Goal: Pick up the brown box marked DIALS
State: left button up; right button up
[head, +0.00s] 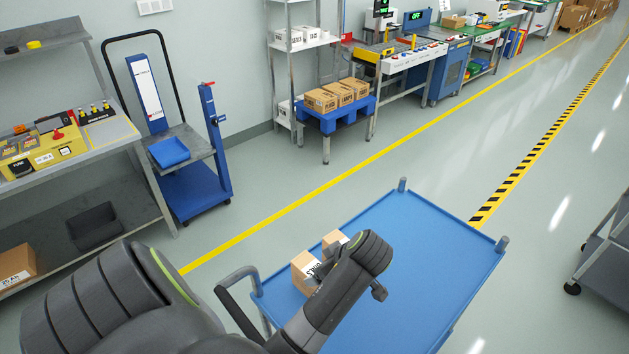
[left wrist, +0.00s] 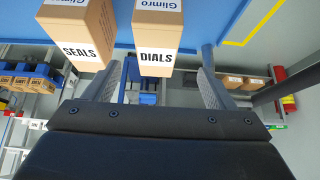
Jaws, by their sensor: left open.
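The brown box marked DIALS (left wrist: 156,30) hangs into the top middle of the left wrist view, its label facing the camera. In the head view, a brown box with a partly covered label, which looks like DIALS (head: 303,273), sits on the blue-topped cart (head: 420,235) beside my left wrist. A brown box marked SEALS (left wrist: 80,38) is left of the DIALS box in the wrist view. My left gripper (left wrist: 160,72) is open, its fingers apart on either side of the DIALS box's near end, with gaps. The head view mostly hides this gripper behind my arm. My right gripper is not visible.
A second brown box (head: 333,240) stands close behind the first on the cart. Corner posts (head: 402,185) and a handle (head: 236,283) rise from the cart's edges. The cart's right half is bare. A workbench (head: 75,160) and blue trolley (head: 190,190) stand left.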

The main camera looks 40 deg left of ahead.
pick_arm(q)
jog(key=x, duration=0.4)
jog(key=shift+a+f+p, duration=0.25)
jog(key=shift+p, duration=0.1)
jog(key=x, duration=0.2)
jog(key=p+x, duration=0.1)
jog(key=x, duration=0.1)
jog(key=shift+w+a+r+p, duration=0.15)
jog(key=shift+w+p, duration=0.05)
jog(key=shift+p, duration=0.1)
jog(key=shift+a+f, duration=0.35)
jog(key=shift+f, duration=0.25)
jog(key=c, duration=1.3)
